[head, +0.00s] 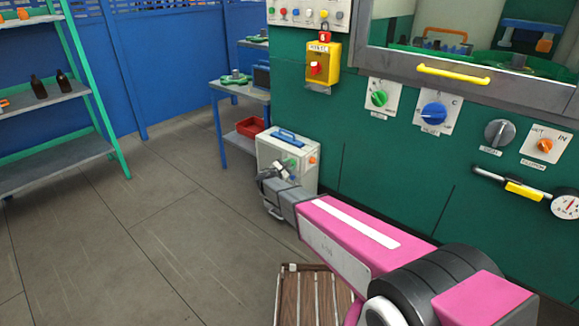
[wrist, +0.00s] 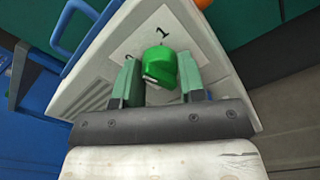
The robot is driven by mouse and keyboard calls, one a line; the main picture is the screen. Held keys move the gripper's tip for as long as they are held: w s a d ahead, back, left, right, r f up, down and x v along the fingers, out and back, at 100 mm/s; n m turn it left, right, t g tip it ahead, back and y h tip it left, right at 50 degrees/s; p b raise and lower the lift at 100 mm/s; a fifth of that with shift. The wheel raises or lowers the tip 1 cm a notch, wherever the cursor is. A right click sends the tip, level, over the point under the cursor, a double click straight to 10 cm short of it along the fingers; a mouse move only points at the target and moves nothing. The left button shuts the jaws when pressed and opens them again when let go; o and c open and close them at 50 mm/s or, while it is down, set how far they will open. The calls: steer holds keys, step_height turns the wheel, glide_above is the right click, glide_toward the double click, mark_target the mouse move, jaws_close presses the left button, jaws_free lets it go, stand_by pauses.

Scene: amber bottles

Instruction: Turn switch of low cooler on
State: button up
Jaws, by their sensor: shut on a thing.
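The low cooler (head: 273,153) is a white box on the floor against the green wall, with a blue handle on top. Its green switch knob (wrist: 160,62) sits on a pale label plate, with a "1" printed beyond it in the wrist view. My gripper (wrist: 158,82) has its two green fingers on either side of the knob and is shut on it. In the head view, my gripper (head: 270,175) is at the cooler's front, partly covering it. The knob's pointer angle is hard to read.
Above the cooler, a yellow switch box (head: 322,66) with a red lock is on the green wall, beside green (head: 379,99) and blue (head: 434,113) knobs. A wooden crate (head: 315,295) is below my arm. A shelf (head: 45,105) with bottles stands left. Floor between is clear.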

steer(key=m, duration=1.1)
steer(key=shift+m, duration=0.5)
steer(key=o, duration=0.9)
steer(key=shift+s, duration=0.1)
steer(key=v, duration=1)
steer(key=shift+s+a, duration=0.25)
steer(key=shift+a, duration=0.05)
